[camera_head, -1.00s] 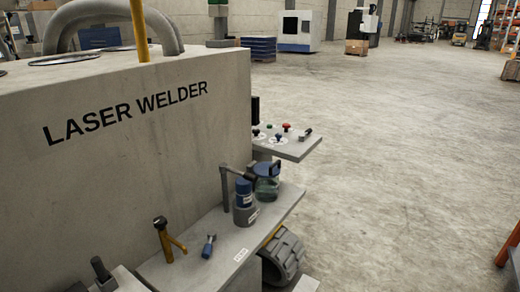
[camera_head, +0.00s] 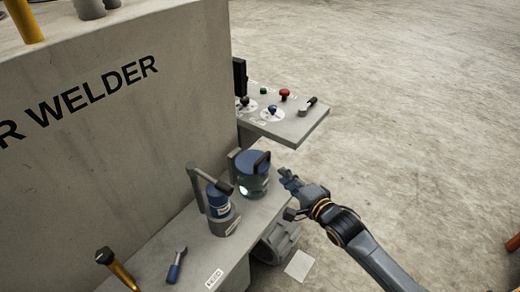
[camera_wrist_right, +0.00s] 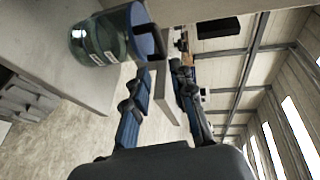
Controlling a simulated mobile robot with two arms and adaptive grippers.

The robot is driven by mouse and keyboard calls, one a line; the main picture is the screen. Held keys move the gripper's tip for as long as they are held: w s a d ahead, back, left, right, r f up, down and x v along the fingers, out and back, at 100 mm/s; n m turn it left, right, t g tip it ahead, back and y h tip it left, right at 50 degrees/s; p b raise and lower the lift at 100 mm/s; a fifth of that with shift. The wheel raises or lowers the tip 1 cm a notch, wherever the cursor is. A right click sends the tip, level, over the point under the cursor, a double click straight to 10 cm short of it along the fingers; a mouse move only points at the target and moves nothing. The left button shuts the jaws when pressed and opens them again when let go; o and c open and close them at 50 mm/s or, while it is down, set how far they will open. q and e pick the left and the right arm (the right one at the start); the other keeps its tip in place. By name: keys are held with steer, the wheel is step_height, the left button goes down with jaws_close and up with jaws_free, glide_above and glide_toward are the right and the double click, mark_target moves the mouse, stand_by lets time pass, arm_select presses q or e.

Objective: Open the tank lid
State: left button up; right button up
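The tank (camera_head: 252,186) is a round glass jar with a blue lid (camera_head: 248,162) and a dark handle (camera_head: 262,163). It stands on the welder's side shelf, and the lid sits on it. The tank (camera_wrist_right: 98,38) also shows in the right wrist view, with its lid (camera_wrist_right: 143,28) and handle (camera_wrist_right: 154,42). My right gripper (camera_head: 287,179) is just right of the tank, apart from it in the head view. In the right wrist view the two fingers (camera_wrist_right: 160,72) are spread, with nothing held between them. My left gripper is not in view.
A blue-capped bottle on a grey clamp stand (camera_head: 219,205) stands left of the tank. A button panel (camera_head: 290,122) with knobs and a lever juts out behind it. A blue-handled tool (camera_head: 176,266) lies on the shelf (camera_head: 205,262).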

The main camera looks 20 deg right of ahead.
glide_toward(263, 157)
steer(key=w, duration=0.2)
steer(key=x, duration=0.4)
steer(key=f+p+x, duration=0.1)
steer(key=x, duration=0.1)
steer(key=shift+a, duration=0.25)
steer(key=shift+x, duration=0.95)
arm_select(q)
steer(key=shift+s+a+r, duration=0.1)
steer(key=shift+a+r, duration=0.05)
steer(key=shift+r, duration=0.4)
arm_select(e)
steer(key=shift+w+f, duration=0.1)
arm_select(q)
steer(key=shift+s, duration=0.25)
arm_select(e)
jaws_close()
